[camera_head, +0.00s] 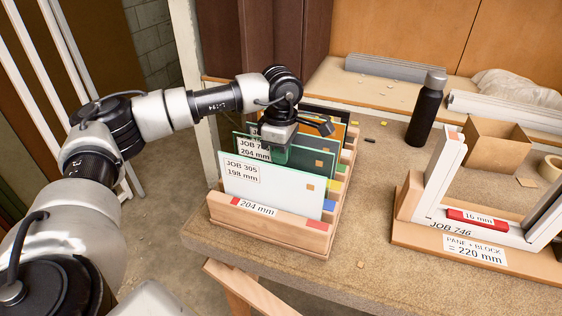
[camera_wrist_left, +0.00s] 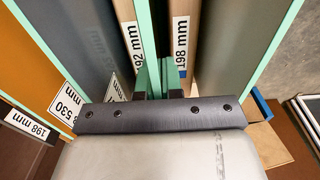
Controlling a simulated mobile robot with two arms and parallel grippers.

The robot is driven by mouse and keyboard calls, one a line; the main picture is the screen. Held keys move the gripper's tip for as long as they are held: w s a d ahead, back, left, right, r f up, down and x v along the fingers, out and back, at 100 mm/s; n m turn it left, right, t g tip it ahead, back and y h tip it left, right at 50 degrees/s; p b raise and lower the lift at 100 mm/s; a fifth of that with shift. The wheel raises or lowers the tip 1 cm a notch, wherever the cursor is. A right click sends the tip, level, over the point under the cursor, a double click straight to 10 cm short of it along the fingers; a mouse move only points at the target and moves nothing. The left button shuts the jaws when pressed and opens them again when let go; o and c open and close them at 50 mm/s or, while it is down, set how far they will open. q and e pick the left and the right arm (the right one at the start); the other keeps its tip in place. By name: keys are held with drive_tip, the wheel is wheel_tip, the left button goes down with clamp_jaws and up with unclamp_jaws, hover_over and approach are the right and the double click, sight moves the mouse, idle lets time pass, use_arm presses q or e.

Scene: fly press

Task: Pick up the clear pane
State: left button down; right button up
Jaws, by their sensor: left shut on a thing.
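The clear pane (camera_head: 312,162) stands upright in a slot of the wooden rack (camera_head: 262,227), a green-edged, see-through sheet just behind the white front pane (camera_head: 262,185) marked JOB 305, 198 mm. My left gripper (camera_head: 277,153) reaches down from above and is shut on its top edge. In the left wrist view the pane's green edge (camera_wrist_left: 148,42) runs between the two fingers (camera_wrist_left: 160,82). The pane's lower part is hidden behind the white pane. My right gripper is not in view.
Dark and orange panes (camera_head: 327,117) stand close behind in the rack. To the right are a black bottle (camera_head: 425,110), a cardboard box (camera_head: 494,146) and the JOB 746 frame (camera_head: 480,229). The bench (camera_head: 372,200) between rack and frame is mostly clear.

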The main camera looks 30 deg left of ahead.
use_arm(q)
drive_tip(key=r+b, duration=0.1)
drive_tip(key=r, duration=0.1)
drive_tip(key=d+r, duration=0.1)
drive_tip(key=r, duration=0.1)
drive_tip(key=shift+w+r+b, duration=0.15)
drive_tip(key=shift+r+b, duration=0.1)
drive_tip(key=shift+b, duration=0.1)
drive_tip(key=w+d+r+b, duration=0.1)
drive_tip(key=d+r+b, duration=0.1)
drive_tip(key=d+r, duration=0.55)
drive_tip(key=d+r+p, duration=0.3)
drive_tip(key=r+p, duration=0.8)
drive_tip(key=r, duration=0.2)
drive_tip(key=shift+r, duration=0.15)
drive_tip(key=shift+w, duration=0.1)
